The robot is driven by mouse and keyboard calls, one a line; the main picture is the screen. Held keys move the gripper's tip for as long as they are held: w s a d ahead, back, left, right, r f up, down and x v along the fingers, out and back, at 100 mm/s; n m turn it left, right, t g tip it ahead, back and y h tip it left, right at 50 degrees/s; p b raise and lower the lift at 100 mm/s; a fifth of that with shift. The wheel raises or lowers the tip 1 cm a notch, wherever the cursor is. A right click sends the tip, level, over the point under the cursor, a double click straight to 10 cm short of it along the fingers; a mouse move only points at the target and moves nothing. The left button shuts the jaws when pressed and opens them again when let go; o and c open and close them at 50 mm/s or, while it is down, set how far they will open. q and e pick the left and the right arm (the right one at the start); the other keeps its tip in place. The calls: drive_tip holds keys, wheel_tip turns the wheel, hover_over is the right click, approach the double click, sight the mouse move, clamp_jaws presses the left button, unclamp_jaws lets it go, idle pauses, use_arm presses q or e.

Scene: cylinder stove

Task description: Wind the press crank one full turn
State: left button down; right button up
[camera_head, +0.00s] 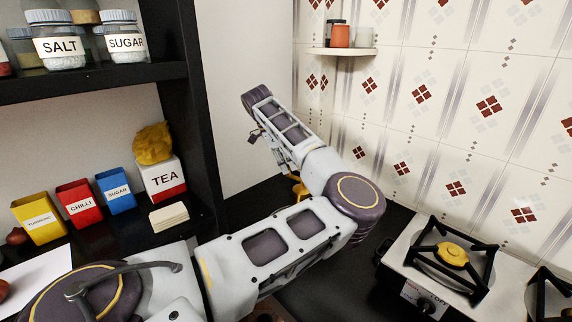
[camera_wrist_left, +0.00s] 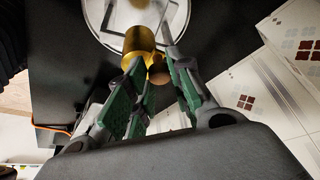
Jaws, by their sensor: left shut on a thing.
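The press shows in the left wrist view as a gold cylinder (camera_wrist_left: 141,40) above a dark surface, in front of a pale round disc (camera_wrist_left: 122,12). A brown rounded knob (camera_wrist_left: 159,72), seemingly the crank's grip, is just below the cylinder. My left gripper (camera_wrist_left: 155,68) has its green-padded fingers on either side of this knob and is shut on it. The crank's arm is hard to make out. In the head view a small gold part (camera_head: 299,188) peeks out beside my left forearm, which hides most of the press and the gripper. My right gripper is not in view.
A stove (camera_head: 415,262) with black burner grates stands at the right. Shelves at the left hold jars, a tea box (camera_head: 164,179) and coloured spice boxes. A small corner shelf (camera_head: 343,51) carries containers. The dark counter between my arm and the stove looks clear.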

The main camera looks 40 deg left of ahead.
use_arm(q)
drive_tip(key=shift+w+r+m, duration=0.1)
drive_tip(key=shift+w+m, duration=0.35)
drive_tip(key=shift+m, duration=0.25)
drive_tip(key=shift+w+d+m+g+h+p, duration=0.3)
drive_tip(key=shift+w+m+g+p, duration=0.45)
drive_tip(key=shift+m, duration=1.05)
drive_tip(key=shift+w+d+m+g+h+p, duration=0.15)
drive_tip(key=shift+w+d+m+g+p, duration=0.5)
drive_tip(key=shift+m, duration=1.15)
drive_tip(key=shift+w+d+m+g+h+p, duration=0.2)
drive_tip(key=shift+w+m+g+p, duration=0.7)
drive_tip(key=shift+m, duration=0.9)
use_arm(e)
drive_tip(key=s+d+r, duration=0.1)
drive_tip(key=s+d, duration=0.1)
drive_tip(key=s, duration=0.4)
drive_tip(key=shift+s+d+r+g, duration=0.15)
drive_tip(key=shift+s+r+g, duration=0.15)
use_arm(q)
drive_tip(key=shift+w, duration=0.15)
drive_tip(key=c, duration=1.3)
unclamp_jaws()
drive_tip(key=shift+o, duration=0.2)
